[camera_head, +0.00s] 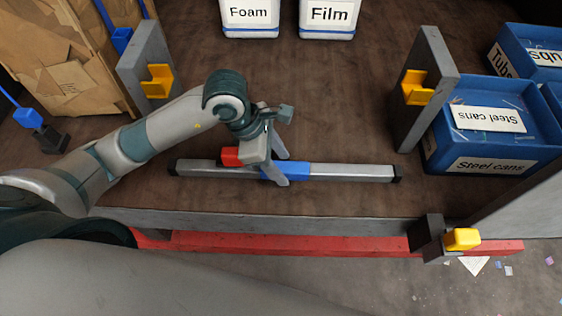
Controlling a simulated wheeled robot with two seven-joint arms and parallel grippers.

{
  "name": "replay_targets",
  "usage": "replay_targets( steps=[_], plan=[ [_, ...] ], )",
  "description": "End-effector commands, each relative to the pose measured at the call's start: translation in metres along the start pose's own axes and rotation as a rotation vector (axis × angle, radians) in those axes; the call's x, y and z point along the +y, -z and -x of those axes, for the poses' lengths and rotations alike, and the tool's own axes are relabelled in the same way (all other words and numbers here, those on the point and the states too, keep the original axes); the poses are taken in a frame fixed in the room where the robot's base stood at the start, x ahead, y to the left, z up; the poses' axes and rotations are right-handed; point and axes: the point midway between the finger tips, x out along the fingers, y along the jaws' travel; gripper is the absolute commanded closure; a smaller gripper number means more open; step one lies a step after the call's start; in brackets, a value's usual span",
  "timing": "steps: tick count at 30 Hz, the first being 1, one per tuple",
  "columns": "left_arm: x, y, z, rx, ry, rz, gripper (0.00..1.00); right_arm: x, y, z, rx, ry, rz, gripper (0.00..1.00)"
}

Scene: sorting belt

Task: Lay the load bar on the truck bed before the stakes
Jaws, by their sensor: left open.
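The load bar (345,172) is a long grey bar with black end caps and a blue middle band. It lies level across the brown truck bed (290,95), near the bed's front edge. The left stake (146,55) and right stake (432,65) are grey posts with yellow brackets, standing farther back near either end of the bar. My left gripper (279,166) is open over the blue band, one finger on its far side and one on its near side. Finger contact cannot be told. A red block (231,156) shows beside the gripper. My right gripper is not in view.
White Foam (250,18) and Film (327,18) bins stand at the back. Blue Steel cans bins (505,164) are at right, cardboard (65,55) at left. A yellow-tipped dark fitting (461,239) and red rail (320,243) lie along the front. The middle bed is clear.

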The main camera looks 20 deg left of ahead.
Motion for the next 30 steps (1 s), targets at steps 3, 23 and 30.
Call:
replay_targets(
  steps=[3, 23, 30],
  plan=[
    [0.001, -0.001, 0.019, 0.001, -0.004, 0.001, 0.52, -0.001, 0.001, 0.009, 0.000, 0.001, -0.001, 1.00],
    [0.000, -0.001, 0.112, 0.000, -0.002, 0.000, 0.52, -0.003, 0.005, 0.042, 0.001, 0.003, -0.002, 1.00],
    [0.000, 0.000, 0.114, 0.001, -0.001, 0.000, 0.52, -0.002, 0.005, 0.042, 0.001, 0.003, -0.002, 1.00]
  ],
)
